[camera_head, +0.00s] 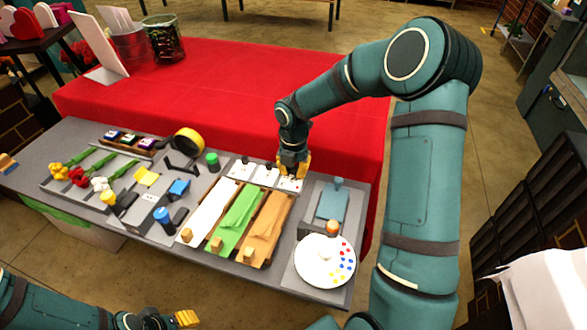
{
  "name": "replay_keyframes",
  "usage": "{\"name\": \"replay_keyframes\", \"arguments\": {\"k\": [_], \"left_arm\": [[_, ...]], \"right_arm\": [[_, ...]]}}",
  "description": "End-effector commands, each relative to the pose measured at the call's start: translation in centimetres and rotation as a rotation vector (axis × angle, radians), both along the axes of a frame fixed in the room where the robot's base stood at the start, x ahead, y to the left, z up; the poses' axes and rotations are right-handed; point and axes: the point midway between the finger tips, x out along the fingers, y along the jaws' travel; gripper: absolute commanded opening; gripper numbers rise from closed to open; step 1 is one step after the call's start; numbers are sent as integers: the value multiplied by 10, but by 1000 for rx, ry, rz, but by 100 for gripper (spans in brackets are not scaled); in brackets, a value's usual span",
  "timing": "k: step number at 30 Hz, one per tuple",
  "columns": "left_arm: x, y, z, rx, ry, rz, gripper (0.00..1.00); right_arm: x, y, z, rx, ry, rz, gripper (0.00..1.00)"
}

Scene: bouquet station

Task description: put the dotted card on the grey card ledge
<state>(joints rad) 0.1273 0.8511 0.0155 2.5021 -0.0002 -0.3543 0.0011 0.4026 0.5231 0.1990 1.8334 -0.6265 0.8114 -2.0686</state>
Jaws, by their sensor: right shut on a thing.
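Three small white cards lie in a row at the back of the grey table, above the paper trays. The rightmost card (289,185) has small marks and lies right under my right gripper; its marks are too small to read as dots with certainty. My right gripper (291,174) points down with its yellow fingers closed at that card's back edge. The fingers hide the part they hold. My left gripper (187,319) is low at the bottom edge, away from the cards.
White, green and orange paper trays (261,246) lie in front of the cards. A round white palette (324,261) with paint spots sits at front right. The red table (230,90) behind is mostly clear.

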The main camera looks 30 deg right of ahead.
Motion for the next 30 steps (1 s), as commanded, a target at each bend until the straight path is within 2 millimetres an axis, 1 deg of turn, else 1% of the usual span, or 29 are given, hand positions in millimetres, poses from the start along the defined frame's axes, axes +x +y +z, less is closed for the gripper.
{"name": "replay_keyframes", "arguments": {"k": [14,15,17,18,24,25,26,27,30], "left_arm": [[0,0,2,0,0,0,47],[0,0,2,0,0,0,47],[0,0,2,0,0,0,47],[0,0,2,0,0,0,47],[0,0,2,0,0,0,47],[0,0,2,0,0,0,47],[0,0,2,0,0,0,47],[0,0,2,0,0,0,47],[0,0,2,0,0,0,47]], "right_arm": [[0,0,-3,0,0,0,0],[0,0,-3,0,0,0,25],[0,0,-3,0,0,0,46],[0,0,-3,0,0,0,48],[0,0,-3,0,0,0,48],[0,0,-3,0,0,0,65],[0,0,-3,0,0,0,75],[0,0,-3,0,0,0,77],[0,0,-3,0,0,0,77]]}}
